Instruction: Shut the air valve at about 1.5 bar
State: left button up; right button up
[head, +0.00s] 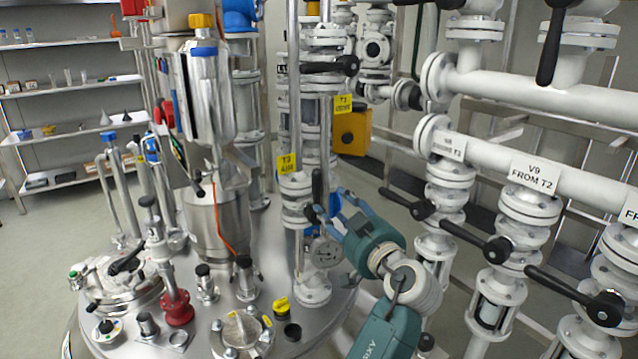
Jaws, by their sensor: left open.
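The air valve (296,186) is on a white flanged pipe standing on the steel reactor lid, under a yellow tag (288,164) that seems to read T3 AIR. Its black handle (317,188) points upward on the right side of the pipe. A round pressure gauge (326,253) sits lower on that pipe; its reading is too small to tell. My left gripper (328,208) is open, with its blue-grey fingers right beside the handle. I cannot tell whether they touch it. My teal arm comes up from below. My right gripper is not in view.
A steel vessel (215,220) and a red fitting (177,307) stand left of the air pipe. Shelves (75,115) line the left wall.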

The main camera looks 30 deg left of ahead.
aim_at(319, 184)
pick_arm(q)
jog(key=shift+r+p+x, duration=0.3)
jog(key=shift+x, duration=1.5)
jog(key=shift+r+p+x, duration=0.25)
jog(key=shift+x, duration=1.55)
jog(key=shift+r+p+x, duration=0.3)
jog(key=shift+x, duration=1.5)
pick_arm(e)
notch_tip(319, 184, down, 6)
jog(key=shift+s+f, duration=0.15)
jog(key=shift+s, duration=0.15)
pick_arm(q)
jog(key=shift+w, duration=0.15)
grip_shut()
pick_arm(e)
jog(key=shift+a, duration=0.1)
